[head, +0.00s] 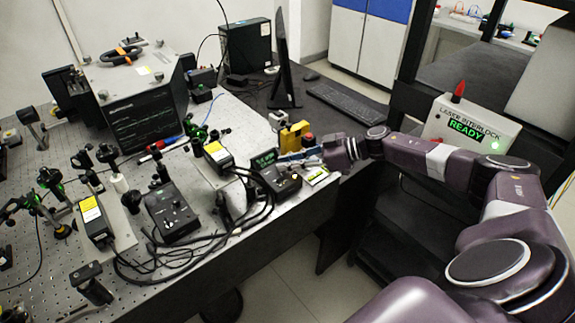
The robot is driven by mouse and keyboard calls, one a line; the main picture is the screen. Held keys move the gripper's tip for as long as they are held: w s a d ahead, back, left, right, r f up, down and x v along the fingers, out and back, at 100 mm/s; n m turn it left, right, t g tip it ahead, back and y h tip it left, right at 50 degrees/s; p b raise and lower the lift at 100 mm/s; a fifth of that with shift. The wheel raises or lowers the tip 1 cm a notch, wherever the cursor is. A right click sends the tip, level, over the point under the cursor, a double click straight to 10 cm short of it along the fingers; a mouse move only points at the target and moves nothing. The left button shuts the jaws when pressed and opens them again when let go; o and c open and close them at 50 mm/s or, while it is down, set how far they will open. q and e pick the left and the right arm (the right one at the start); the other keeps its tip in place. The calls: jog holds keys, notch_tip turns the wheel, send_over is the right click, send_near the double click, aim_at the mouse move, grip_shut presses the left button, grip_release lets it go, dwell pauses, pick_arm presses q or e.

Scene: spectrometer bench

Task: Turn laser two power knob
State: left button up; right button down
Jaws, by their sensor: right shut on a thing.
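Two black control boxes sit on the perforated optical bench (255,115). The left control box (172,212) has small knobs and switches on its top. The right control box (277,180) stands near the bench's right edge and has a small green-lit display. I cannot read a label saying which box is laser two. My left gripper is not in view.
Yellow-labelled laser heads (217,154) and black cables (190,250) lie close to the boxes. A yellow block (293,136) stands just behind my right gripper. The laser interlock sign (467,130) reads READY with a green light. A monitor (281,62) and keyboard (345,102) stand behind.

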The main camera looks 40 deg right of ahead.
dwell(0.3)
jog(key=c, duration=1.9)
grip_release()
jog(key=shift+r, duration=0.15)
jog(key=shift+d, duration=0.1)
